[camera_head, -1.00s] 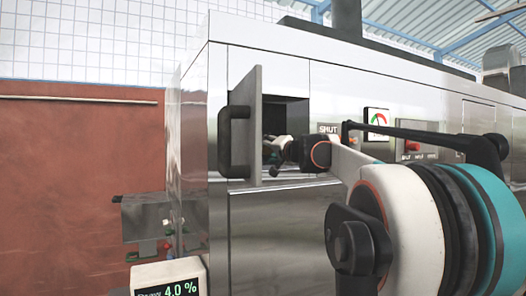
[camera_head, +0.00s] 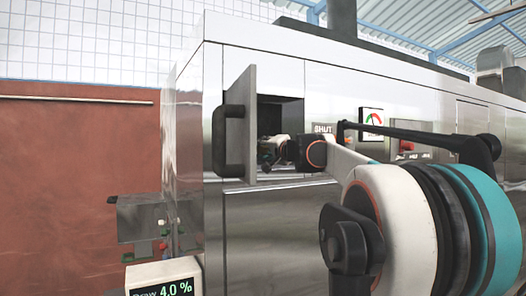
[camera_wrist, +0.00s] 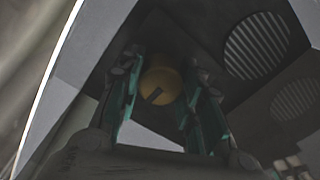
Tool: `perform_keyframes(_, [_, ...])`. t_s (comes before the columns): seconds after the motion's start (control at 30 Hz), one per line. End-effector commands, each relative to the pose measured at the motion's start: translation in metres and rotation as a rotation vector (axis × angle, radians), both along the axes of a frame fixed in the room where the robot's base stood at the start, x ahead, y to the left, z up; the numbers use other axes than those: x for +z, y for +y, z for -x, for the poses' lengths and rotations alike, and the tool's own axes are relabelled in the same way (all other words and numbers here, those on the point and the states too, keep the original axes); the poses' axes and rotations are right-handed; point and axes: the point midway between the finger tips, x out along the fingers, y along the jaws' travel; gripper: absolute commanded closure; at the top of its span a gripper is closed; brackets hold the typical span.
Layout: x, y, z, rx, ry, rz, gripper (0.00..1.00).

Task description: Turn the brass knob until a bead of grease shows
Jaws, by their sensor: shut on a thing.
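The brass knob (camera_wrist: 161,84) shows in the wrist view as a dull yellow round cap with a dark slot-like mark on its face. My gripper (camera_wrist: 158,88) has a teal-lined finger on each side of it and is shut on it. In the head view my gripper (camera_head: 268,150) reaches into a dark square opening in the steel machine (camera_head: 270,230); the knob is hidden there. The wrist view is dim, and the surface around the knob is hard to make out.
An open door panel (camera_head: 241,120) with a black handle (camera_head: 222,142) stands just left of my gripper. A round-dial gauge (camera_head: 371,118) and a "SHUT" label (camera_head: 323,128) are to the right. A display (camera_head: 165,284) reads 4.0 %. Vent grilles (camera_wrist: 256,46) lie beside the knob.

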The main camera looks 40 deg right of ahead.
Motion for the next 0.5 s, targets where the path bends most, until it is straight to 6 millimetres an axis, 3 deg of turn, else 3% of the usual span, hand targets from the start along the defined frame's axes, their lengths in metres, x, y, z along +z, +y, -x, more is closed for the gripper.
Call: perform_keyframes(0.5, [-0.0019, 0.0007, -0.0003, 0.001, -0.111, -0.467, 0.9])
